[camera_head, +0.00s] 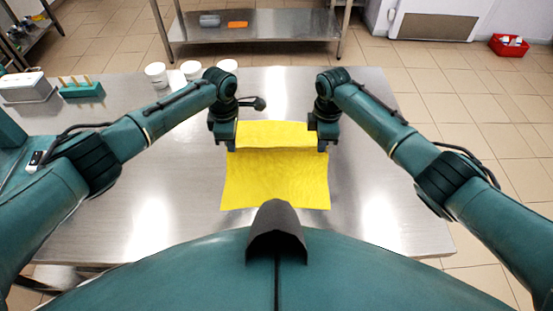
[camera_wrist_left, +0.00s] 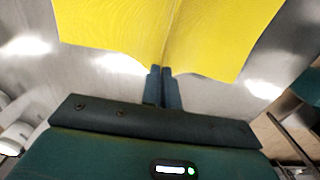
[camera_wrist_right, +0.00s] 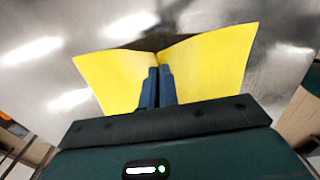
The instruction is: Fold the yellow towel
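A yellow towel (camera_head: 275,183) lies on the steel table in front of me. Its far part is raised between my two grippers, with a crease running across below them. My left gripper (camera_head: 230,147) is at the towel's far left edge. In the left wrist view its fingers (camera_wrist_left: 163,72) are shut on the towel edge (camera_wrist_left: 150,30). My right gripper (camera_head: 322,148) is at the far right edge. In the right wrist view its fingers (camera_wrist_right: 157,72) are shut on the towel (camera_wrist_right: 205,65), which spreads out on both sides of them.
White tubs (camera_head: 191,70) stand at the table's back left. A teal holder with pegs (camera_head: 82,89) and a grey box (camera_head: 27,87) are at the far left. The steel table (camera_head: 365,190) is clear around the towel. A dark round-ended object (camera_head: 258,104) shows beyond the left gripper.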

